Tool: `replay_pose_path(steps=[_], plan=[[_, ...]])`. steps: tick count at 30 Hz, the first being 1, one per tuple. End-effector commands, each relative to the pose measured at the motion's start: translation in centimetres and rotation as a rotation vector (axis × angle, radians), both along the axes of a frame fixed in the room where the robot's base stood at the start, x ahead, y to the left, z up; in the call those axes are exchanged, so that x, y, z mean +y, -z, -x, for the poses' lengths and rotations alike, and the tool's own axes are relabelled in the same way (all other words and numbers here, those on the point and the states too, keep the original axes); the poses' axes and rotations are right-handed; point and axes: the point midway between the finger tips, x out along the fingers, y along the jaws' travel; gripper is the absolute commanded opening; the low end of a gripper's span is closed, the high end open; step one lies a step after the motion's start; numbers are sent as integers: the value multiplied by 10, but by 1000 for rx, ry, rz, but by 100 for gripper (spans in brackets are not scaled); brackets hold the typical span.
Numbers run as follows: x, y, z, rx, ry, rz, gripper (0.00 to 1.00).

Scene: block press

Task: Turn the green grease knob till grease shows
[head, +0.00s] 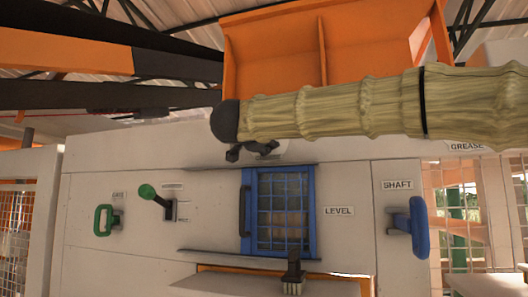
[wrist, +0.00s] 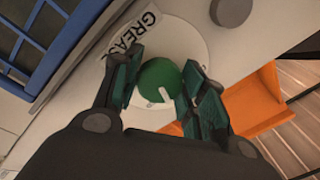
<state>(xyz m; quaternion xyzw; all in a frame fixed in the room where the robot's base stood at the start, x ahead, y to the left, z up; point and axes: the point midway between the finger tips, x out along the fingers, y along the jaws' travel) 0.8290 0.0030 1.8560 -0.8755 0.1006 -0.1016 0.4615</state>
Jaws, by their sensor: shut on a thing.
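The green grease knob (wrist: 158,80) is a round disc with a short white mark pointing toward its lower right edge. It sits on a pale round plate (wrist: 195,45) in the wrist view. My gripper (wrist: 161,72) is shut on the knob, one dark finger on each side of it. In the head view my gripper (head: 250,150) is at the top of the press front, below the orange hopper. The knob is hidden there by my gripper and arm.
A blue barred window (head: 284,212), a green-knobbed lever (head: 150,194), a green handle (head: 104,219) and a blue SHAFT handle (head: 415,228) are on the front. The orange hopper (head: 320,50) is close above my arm.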

Motion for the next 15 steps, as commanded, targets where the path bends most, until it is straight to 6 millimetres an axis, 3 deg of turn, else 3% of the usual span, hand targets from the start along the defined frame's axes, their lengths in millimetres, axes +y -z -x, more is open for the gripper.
replay_pose_path(steps=[15], plan=[[2,5,0,-128,1,-399,18]])
